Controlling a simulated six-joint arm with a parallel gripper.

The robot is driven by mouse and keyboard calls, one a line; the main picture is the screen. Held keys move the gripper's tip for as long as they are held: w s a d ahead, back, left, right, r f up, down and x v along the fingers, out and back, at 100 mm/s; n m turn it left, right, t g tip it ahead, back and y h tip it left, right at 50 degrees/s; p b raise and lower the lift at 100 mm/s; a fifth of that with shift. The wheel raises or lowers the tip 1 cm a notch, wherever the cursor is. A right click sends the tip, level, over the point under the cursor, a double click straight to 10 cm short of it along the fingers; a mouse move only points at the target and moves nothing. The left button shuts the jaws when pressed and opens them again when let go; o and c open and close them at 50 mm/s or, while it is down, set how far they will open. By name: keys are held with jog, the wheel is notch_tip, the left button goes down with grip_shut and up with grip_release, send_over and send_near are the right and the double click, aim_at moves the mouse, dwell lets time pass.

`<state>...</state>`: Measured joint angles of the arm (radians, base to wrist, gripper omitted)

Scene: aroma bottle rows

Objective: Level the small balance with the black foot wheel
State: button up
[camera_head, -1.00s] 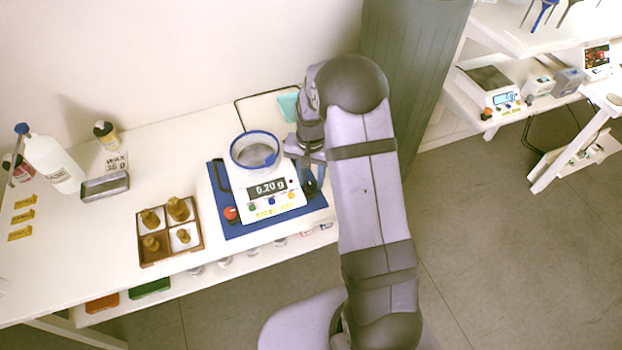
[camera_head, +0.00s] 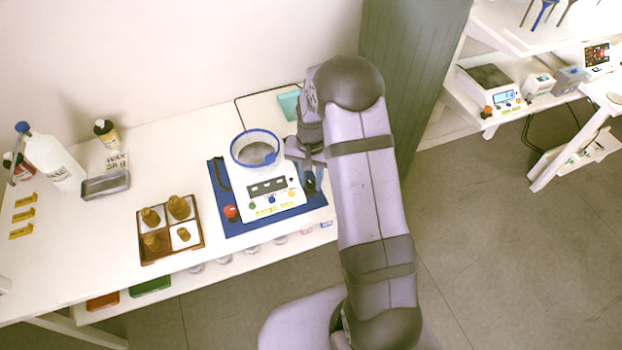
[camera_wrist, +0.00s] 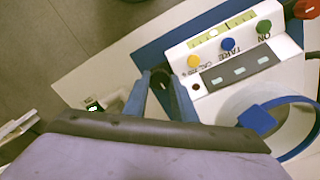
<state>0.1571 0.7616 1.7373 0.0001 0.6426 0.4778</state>
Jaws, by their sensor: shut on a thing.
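The small white balance (camera_head: 270,197) stands on a blue mat, with a clear cup with a blue rim (camera_head: 254,150) on top. Its display (camera_head: 267,187) shows only dashes. In the wrist view the dashes show too (camera_wrist: 239,68), near a yellow-green level strip (camera_wrist: 222,32); I cannot read its bubble surely. The black foot wheel (camera_wrist: 160,77) is at the balance's side, between my fingertips and partly hidden. My gripper (camera_wrist: 163,84) is shut on it. In the head view my gripper (camera_head: 312,172) is at the balance's right side, partly covered by my arm.
A red knob (camera_head: 231,212) is at the balance's left front. Bottles (camera_head: 54,162) and a metal dish (camera_head: 105,187) are further left. A second balance (camera_head: 487,87) is on the right bench.

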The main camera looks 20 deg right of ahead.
aim_at(311, 184)
jog(key=n, duration=1.1)
dwell(0.3)
jog(key=shift+n, duration=0.3)
jog(key=o, duration=0.8)
jog(key=shift+c, duration=0.2)
jog(key=shift+r, duration=0.1)
jog(key=shift+r+b, duration=0.8)
jog(key=shift+r, duration=2.8)
